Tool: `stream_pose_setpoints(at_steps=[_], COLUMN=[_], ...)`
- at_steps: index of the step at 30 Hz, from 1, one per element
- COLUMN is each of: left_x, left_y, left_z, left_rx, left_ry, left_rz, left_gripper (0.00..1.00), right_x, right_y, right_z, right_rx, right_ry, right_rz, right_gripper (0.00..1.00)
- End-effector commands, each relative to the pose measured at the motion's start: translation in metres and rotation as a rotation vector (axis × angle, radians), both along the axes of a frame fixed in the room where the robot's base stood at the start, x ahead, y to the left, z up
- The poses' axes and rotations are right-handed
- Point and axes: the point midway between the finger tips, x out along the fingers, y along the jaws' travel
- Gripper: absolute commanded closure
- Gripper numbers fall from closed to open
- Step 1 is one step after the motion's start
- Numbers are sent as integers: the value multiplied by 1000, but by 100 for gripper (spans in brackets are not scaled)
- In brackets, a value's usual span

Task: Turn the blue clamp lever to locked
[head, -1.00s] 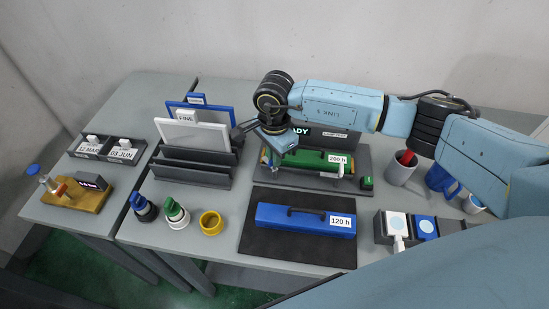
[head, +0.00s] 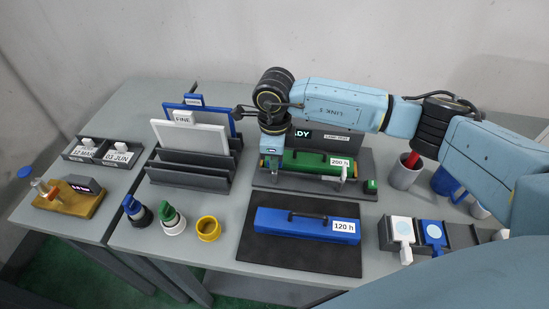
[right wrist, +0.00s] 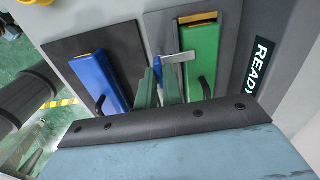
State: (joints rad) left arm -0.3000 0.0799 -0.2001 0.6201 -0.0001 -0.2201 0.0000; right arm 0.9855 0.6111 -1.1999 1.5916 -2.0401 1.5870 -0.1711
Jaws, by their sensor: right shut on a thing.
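The green cartridge labelled 200 h (head: 310,160) lies in the grey machine fixture behind the blue cartridge. My right gripper (head: 271,163) points down at the left end of the green cartridge. In the right wrist view its two fingers (right wrist: 158,88) are shut on the blue clamp lever (right wrist: 157,66), of which a narrow blue part shows between them. A silver clamp bar (right wrist: 178,58) lies beside the fingertips and reaches over the green cartridge (right wrist: 201,58). The head view hides most of the lever behind the gripper. My left gripper is not in view.
A blue cartridge labelled 120 h (head: 307,225) lies on a black mat (head: 275,258) in front. A file rack (head: 190,178) stands left, and a grey cup (head: 404,174) right. The dark READY display (head: 318,134) stands close behind the gripper.

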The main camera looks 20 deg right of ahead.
Motion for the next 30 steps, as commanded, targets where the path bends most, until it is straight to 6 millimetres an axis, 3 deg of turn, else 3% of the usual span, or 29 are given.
stream_pose_setpoints(at_steps=[19,20,24,30], left_x=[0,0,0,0], left_y=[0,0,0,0], left_z=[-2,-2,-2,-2], left_rx=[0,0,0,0], left_ry=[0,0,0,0], left_rz=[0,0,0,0], left_gripper=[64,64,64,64], right_x=[1,1,1,0], right_y=[-1,-1,-1,0], right_z=[1,1,1,0], right_rx=[-1,0,-1,-1], right_ry=[-2,-2,-1,-1], right_rz=[-56,-56,-55,-53], right_gripper=[100,91,72,70])
